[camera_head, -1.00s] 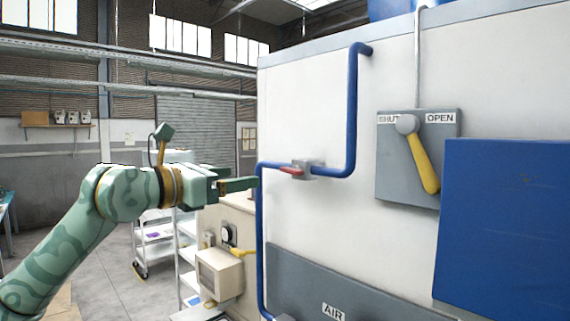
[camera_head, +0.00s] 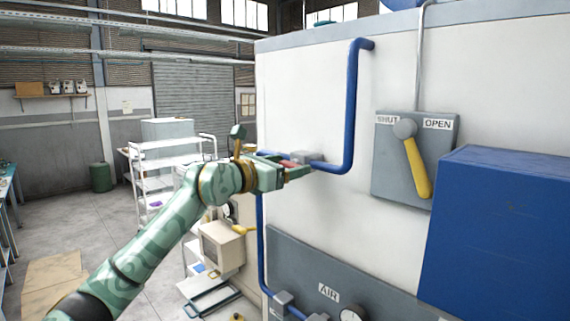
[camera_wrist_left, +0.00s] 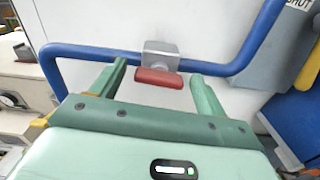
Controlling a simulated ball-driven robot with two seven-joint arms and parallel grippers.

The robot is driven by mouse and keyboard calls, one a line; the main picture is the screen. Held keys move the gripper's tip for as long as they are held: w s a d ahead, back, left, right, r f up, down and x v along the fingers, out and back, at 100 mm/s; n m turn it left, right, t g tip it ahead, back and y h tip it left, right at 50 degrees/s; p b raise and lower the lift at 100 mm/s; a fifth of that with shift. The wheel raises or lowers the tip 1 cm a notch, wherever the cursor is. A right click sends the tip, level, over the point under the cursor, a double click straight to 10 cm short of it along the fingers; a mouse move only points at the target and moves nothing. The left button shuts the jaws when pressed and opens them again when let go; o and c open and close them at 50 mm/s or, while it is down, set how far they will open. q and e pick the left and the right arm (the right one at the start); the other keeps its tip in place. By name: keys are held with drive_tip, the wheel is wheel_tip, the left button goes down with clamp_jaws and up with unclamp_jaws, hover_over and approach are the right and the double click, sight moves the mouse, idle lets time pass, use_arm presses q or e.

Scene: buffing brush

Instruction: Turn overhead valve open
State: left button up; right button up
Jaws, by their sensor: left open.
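A valve with a grey body (camera_head: 305,157) sits on a blue pipe (camera_head: 351,105) on the white cabinet wall. In the head view the handle is mostly hidden by my left gripper (camera_head: 293,167). My left gripper is open, with its two fingers on either side of the red handle and gaps visible between them and it. My right gripper is in neither view.
A grey panel (camera_head: 386,170) marked SHUT and OPEN carries a yellow lever (camera_head: 418,170) pointing down. A blue box (camera_head: 500,235) juts out at right. A white trolley (camera_head: 160,165) stands behind my left arm. Open floor (camera_head: 60,235) is at left.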

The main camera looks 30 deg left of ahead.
use_arm(q)
drive_tip(key=c, duration=1)
drive_tip(key=shift+n+b, duration=0.6)
drive_tip(key=shift+b, duration=0.2)
drive_tip(key=o, duration=1)
drive_tip(key=shift+s, duration=0.1)
